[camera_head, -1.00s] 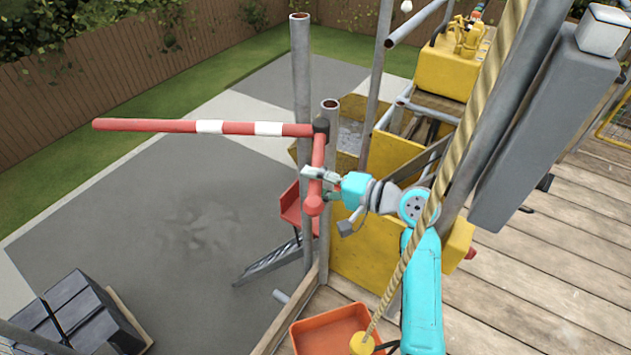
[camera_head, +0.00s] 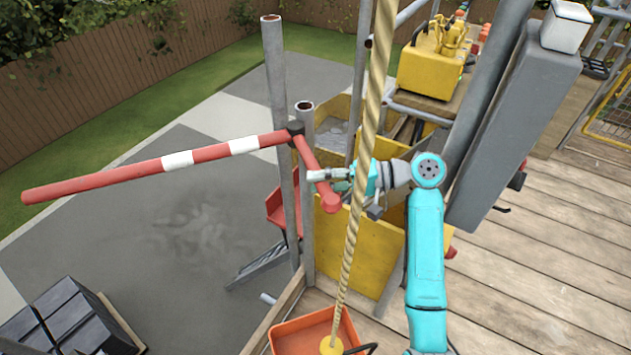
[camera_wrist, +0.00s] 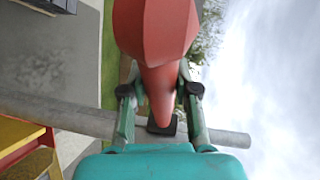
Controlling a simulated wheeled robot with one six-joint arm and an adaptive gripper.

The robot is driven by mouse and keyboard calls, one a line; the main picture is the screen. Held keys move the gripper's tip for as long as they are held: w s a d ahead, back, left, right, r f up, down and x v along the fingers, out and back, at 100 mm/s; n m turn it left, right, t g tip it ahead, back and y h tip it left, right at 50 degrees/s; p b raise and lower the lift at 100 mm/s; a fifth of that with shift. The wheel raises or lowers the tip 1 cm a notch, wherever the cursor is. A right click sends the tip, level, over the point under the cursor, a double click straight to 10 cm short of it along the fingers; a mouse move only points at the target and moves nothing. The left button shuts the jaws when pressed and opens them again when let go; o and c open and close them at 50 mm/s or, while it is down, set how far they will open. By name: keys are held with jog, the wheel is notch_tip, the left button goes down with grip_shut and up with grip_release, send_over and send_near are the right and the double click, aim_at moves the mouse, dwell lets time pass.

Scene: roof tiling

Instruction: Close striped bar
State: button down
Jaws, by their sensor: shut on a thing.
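The striped bar (camera_head: 120,174) is red with white bands and reaches out to the left over the grey paving. It meets a dark pivot (camera_head: 295,128) at the top of a grey post. A short red arm (camera_head: 309,160) runs from the pivot toward me and ends in a rounded red knob (camera_head: 331,203). My gripper (camera_head: 326,176) is shut on this short arm, between pivot and knob. In the wrist view the red arm (camera_wrist: 158,80) lies between my two fingers, with its thick end nearest the camera.
Grey scaffold posts (camera_head: 276,90) stand beside the pivot. A twisted rope (camera_head: 357,190) hangs in front of my arm, above an orange tray (camera_head: 298,333). A yellow container (camera_head: 365,250) stands behind my gripper. Dark stacked blocks (camera_head: 70,318) lie below left.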

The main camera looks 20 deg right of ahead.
jog(key=shift+d, duration=0.15)
jog(key=c, duration=0.8)
grip_release()
jog(key=shift+c, duration=0.2)
